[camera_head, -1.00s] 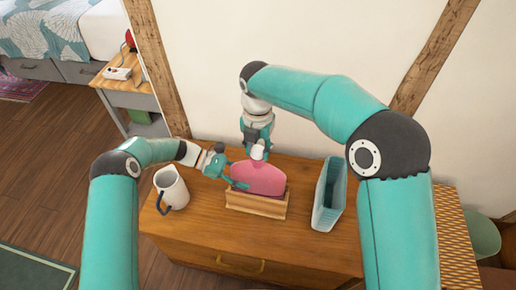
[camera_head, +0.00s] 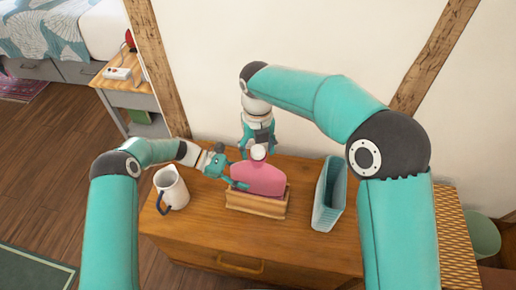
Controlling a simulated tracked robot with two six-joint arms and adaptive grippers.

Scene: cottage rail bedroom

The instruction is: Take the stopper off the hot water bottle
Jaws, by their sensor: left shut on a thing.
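A pink hot water bottle (camera_head: 262,180) sits upright in a wooden holder (camera_head: 256,205) on the dresser top. Its pale stopper (camera_head: 258,152) shows at the top of the neck. My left gripper (camera_head: 236,179) comes in from the left and is shut on the bottle's upper left side. My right gripper (camera_head: 257,149) hangs above and just behind the neck, pointing down. Its fingers look spread to either side of the stopper. Whether they touch it is too small to tell.
A teal basket (camera_head: 329,196) stands to the right of the holder. The wall is close behind. The dresser's front strip is clear.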

